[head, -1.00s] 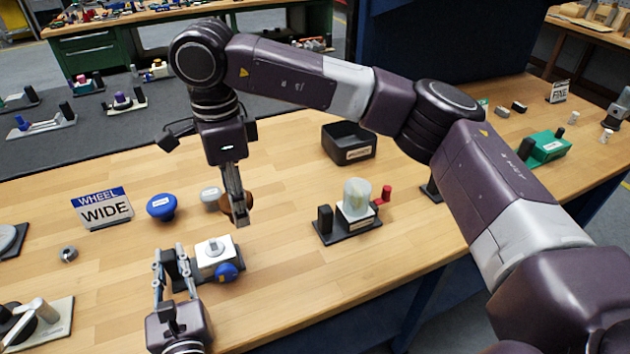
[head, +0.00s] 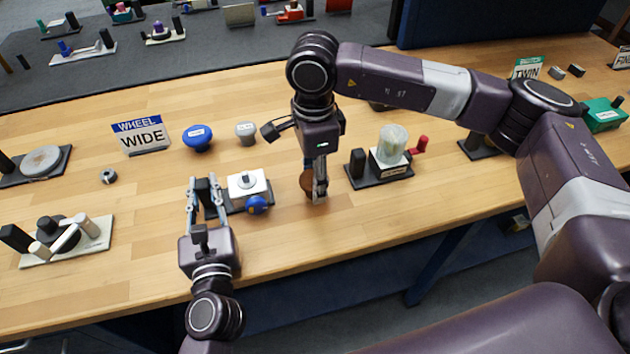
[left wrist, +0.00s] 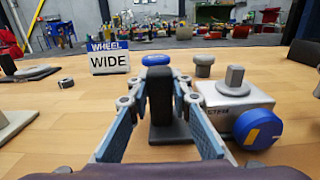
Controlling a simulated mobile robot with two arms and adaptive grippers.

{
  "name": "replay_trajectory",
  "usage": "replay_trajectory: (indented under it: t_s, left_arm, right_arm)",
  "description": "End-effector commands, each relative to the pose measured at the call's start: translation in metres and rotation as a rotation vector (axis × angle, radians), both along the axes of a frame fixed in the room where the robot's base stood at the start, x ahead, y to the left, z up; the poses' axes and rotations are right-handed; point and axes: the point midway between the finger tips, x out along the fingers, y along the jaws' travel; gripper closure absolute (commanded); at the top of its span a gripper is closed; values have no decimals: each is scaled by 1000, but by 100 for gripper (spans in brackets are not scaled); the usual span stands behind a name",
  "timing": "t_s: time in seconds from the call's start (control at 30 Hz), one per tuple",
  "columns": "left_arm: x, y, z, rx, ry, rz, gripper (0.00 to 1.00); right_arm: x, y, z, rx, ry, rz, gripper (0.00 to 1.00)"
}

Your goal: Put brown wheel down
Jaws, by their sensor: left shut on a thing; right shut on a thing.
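The brown wheel (head: 306,183) is partly hidden behind the fingers of my right gripper (head: 319,190), which is shut on it. It is low at the tabletop, right of the white valve actuator; I cannot tell whether it touches the wood. The actuator (head: 248,184) has a square stem on top and a blue knob (head: 256,204) on its side. My left gripper (head: 205,187) is shut on the black post at the actuator's left end. The left wrist view shows this post (left wrist: 159,95) between the fingers.
A blue wheel (head: 197,137) and a grey knob (head: 246,131) stand behind the actuator, beside the "WHEEL WIDE" sign (head: 141,135). A device with a clear cylinder (head: 392,146) and red handle stands close to the right of my right gripper. Bare wood lies in front, up to the table edge.

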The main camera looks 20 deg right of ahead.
Motion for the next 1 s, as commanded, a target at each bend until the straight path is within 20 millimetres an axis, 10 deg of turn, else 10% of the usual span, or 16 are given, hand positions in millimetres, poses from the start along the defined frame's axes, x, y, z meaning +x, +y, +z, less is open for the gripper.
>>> replay_trajectory:
  t_s: [0.47,0.5,0.63,1.0]
  left_arm:
    - [-1,1,-6,0,11,2,100]
    - [-1,1,-6,0,11,2,100]
    - [-1,1,-6,0,11,2,100]
    - [-1,1,-6,0,11,2,100]
  right_arm:
    - [0,0,-20,1,0,-1,87]
    - [0,0,-21,0,0,-1,57]
    - [0,0,-21,0,0,-1,43]
    - [1,0,-16,1,-2,0,41]
